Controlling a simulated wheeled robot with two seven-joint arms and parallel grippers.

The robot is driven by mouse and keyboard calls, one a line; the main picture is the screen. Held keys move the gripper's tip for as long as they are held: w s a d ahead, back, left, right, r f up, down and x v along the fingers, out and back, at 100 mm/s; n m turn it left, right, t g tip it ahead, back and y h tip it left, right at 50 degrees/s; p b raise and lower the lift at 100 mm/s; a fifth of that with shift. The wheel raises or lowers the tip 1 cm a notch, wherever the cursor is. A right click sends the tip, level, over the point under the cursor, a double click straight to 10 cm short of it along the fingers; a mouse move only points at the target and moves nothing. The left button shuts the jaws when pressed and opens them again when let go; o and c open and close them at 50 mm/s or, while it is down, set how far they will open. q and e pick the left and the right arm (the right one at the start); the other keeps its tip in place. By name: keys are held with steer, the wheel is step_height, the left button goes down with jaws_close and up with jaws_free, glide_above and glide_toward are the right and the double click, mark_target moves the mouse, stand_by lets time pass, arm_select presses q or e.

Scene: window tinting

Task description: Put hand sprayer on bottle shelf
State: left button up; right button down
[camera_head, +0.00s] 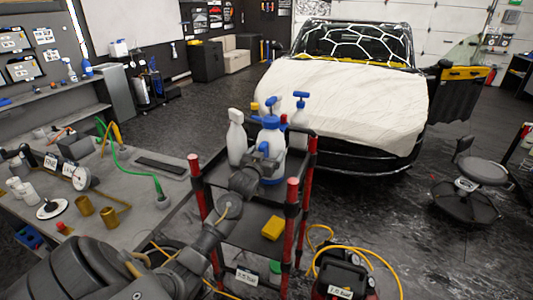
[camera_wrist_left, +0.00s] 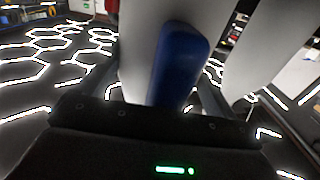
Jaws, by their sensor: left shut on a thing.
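The hand sprayer (camera_head: 271,138), a white bottle with a blue top and blue parts low on its body, is upright at the top of the red-posted cart. My left gripper (camera_head: 263,163) is shut on it from the near side. In the left wrist view the sprayer's white body and blue strip (camera_wrist_left: 176,62) fill the space between the fingers. The gripper hides part of its lower body, so I cannot tell whether its base touches the cart's shelf. Other bottles stand close around it: a plain white one (camera_head: 236,138) to the left and a blue-topped sprayer (camera_head: 300,118) behind right. My right gripper is not in view.
A yellow block (camera_head: 272,228) lies on the cart's lower shelf. A grey workbench (camera_head: 130,210) with cups and a green hose is at left. A covered car (camera_head: 340,105) stands behind the cart. A black compressor (camera_head: 343,275) with a yellow hose is at front right.

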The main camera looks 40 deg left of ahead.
arm_select(q)
steer(key=o, duration=1.2)
steer(key=shift+s, duration=0.1)
steer(key=b+v, duration=0.3)
steer(key=v, duration=0.9)
steer(key=shift+r, duration=0.1)
